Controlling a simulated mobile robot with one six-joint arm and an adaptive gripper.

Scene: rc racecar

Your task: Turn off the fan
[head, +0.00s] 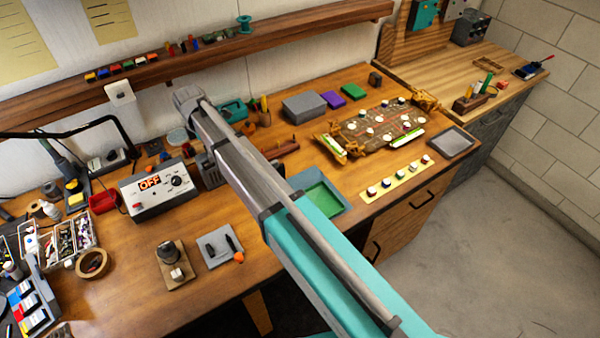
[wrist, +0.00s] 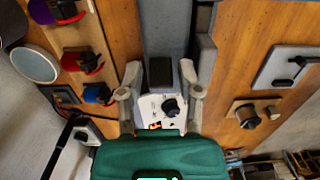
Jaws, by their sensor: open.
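A white control box (head: 160,195) stands at the left of the bench. Its orange display reads OFF, and it has a black knob. In the wrist view the box's white front (wrist: 148,106) and knob lie between my fingertips. I cannot make out a fan for certain, or tell whether this box controls one. My gripper (wrist: 161,92) is open, with its two grey fingers spread apart and nothing visibly held. I cannot tell whether either finger touches the box.
A grey pad with tools (head: 215,253) and a wooden block with a knob (head: 172,268) sit in front of the box. A red bin (head: 104,201) stands left of it. A wooden shelf (head: 290,30) runs above.

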